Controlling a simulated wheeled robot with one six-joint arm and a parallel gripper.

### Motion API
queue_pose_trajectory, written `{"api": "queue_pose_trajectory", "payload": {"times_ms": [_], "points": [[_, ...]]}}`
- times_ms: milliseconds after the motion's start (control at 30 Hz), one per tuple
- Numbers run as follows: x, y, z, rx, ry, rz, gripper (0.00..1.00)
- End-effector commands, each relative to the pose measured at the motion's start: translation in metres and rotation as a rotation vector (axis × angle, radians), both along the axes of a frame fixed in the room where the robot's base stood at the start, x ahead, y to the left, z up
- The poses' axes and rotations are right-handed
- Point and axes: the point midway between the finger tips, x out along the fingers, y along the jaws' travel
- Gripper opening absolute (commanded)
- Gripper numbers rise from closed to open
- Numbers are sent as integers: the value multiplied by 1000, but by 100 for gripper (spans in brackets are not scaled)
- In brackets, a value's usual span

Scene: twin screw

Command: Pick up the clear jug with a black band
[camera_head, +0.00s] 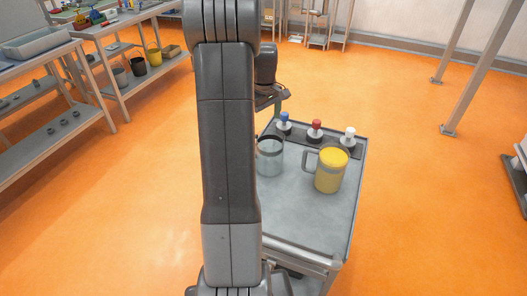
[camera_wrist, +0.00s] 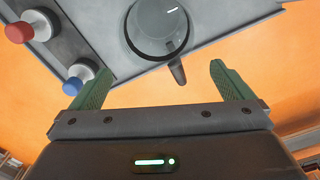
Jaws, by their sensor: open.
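The clear jug with a black band (camera_head: 270,160) stands upright on the cart top, partly hidden behind my arm in the head view. In the wrist view I look down into the jug (camera_wrist: 157,30), cut off by the top edge; its dark handle (camera_wrist: 178,71) points toward my gripper. My gripper (camera_wrist: 161,69) is open and empty, with its two green fingers spread wide. The handle lies between the fingertips in the picture, nearer the right one; I cannot tell the height gap. In the head view my arm hides most of the gripper.
A yellow jug (camera_head: 331,172) stands right of the clear jug on the grey cart (camera_head: 310,222). Blue (camera_head: 284,121), red (camera_head: 315,128) and white (camera_head: 349,135) capped items stand in a dark strip at the cart's back edge. Shelving stands at left; the orange floor around is open.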

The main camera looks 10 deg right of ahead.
Motion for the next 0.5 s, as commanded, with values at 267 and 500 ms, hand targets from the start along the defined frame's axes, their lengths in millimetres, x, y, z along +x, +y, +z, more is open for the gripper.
{"api": "queue_pose_trajectory", "payload": {"times_ms": [267, 500], "points": [[0, 0, -35, 0, 0, 0, 100], [-7, -6, -60, 1, 6, -1, 100]]}}
